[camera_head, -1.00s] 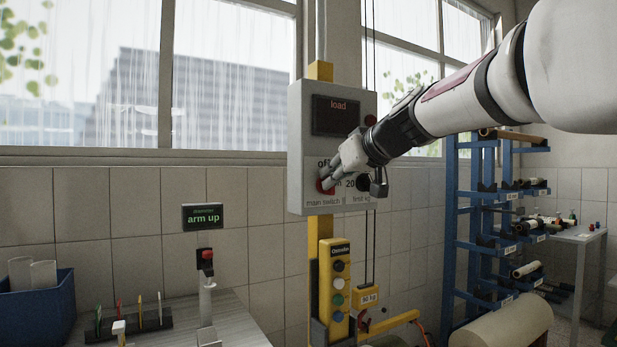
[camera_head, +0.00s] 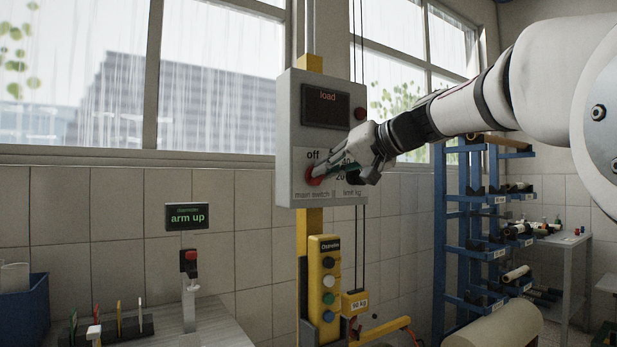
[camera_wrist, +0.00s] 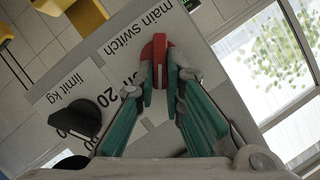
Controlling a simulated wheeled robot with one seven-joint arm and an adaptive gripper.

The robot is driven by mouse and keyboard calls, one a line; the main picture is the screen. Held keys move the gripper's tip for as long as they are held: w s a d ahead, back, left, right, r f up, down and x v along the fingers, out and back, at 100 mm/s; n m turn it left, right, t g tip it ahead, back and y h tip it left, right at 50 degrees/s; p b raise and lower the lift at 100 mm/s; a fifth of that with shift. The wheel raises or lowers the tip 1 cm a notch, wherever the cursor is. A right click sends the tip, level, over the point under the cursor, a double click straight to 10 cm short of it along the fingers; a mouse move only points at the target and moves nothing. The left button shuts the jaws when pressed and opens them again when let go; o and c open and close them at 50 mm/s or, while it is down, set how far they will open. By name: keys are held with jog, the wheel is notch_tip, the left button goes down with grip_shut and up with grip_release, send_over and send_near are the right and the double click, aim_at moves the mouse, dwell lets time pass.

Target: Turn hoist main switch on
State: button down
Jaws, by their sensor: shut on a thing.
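The main switch is a red knob (camera_head: 313,177) at the lower left of the grey hoist control box (camera_head: 289,120), below the printed "off". My gripper (camera_head: 321,172) reaches it from the right. In the wrist view the teal-padded fingers of my gripper (camera_wrist: 160,78) are shut on the sides of the knob's raised red handle (camera_wrist: 157,50). The handle appears slanted relative to the "main switch" label, between the "off" and "on" directions. "On" is partly covered by a finger, and "off" is hidden in the wrist view.
A black limit knob (camera_wrist: 80,117) sits close beside my fingers. A "load" display (camera_head: 325,108) is above. A yellow button pendant (camera_head: 325,290) hangs below the box. A blue rack (camera_head: 452,230) stands to the right.

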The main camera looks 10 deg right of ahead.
jog(key=m+y+b, duration=0.1)
jog(key=m, duration=0.1)
jog(key=f+m+t+y+b, duration=0.1)
jog(key=m+b, duration=0.1)
jog(key=m, duration=0.1)
jog(key=d+m+y+b, duration=0.1)
jog(key=m, duration=0.2)
jog(key=shift+w+f+y+b, duration=0.15)
jog(key=shift+f+y+b, duration=0.2)
jog(key=shift+f+y, duration=0.05)
jog(key=shift+m+t, duration=0.3)
jog(key=shift+m, duration=0.2)
jog(key=c, duration=1.7)
grip_release()
jog(key=shift+a, duration=0.1)
jog(key=v, duration=1.2)
jog(key=shift+w, duration=0.1)
